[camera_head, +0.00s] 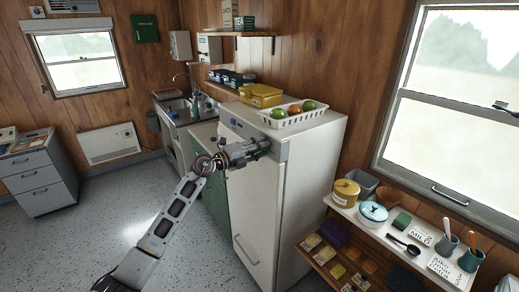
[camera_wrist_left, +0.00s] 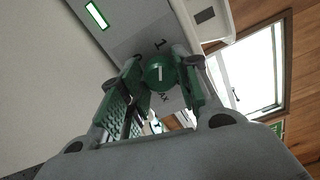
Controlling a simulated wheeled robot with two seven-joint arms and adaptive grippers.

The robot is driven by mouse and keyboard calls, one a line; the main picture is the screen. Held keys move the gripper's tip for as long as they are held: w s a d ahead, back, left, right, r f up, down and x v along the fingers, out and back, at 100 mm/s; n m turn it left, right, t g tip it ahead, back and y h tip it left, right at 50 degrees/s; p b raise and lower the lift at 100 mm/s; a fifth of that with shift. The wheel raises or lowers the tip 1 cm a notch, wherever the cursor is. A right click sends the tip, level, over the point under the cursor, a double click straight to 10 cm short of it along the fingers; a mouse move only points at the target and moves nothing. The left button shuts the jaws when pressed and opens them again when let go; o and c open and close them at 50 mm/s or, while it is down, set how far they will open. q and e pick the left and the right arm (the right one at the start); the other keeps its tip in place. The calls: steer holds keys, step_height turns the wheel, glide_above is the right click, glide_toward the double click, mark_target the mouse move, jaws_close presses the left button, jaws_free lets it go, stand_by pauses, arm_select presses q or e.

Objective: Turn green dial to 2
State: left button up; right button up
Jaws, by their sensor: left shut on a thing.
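The green dial (camera_wrist_left: 160,73) is on the grey panel (camera_wrist_left: 140,38) at the top of the white fridge (camera_head: 290,185). A pale mark line shows on the dial, and a "1" is printed on the panel next to it. My left gripper (camera_head: 262,147) reaches the panel in the head view and hides the dial there. In the left wrist view my left gripper (camera_wrist_left: 163,85) has its fingers on both sides of the dial, shut on it. The number 2 cannot be made out. My right gripper is not in view.
A white basket (camera_head: 296,117) with fruit and a yellow box (camera_head: 261,95) stand on top of the fridge. A shelf (camera_head: 400,243) with pots and utensils is at the right. Open floor (camera_head: 110,215) lies at the left.

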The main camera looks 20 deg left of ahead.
arm_select(q)
steer(key=m+b, duration=0.6)
steer(key=m, duration=0.6)
steer(key=shift+f, duration=0.1)
steer(key=o, duration=1)
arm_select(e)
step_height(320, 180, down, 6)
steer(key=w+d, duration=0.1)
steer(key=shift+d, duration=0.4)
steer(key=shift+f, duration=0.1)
arm_select(q)
steer(key=v, duration=1.2)
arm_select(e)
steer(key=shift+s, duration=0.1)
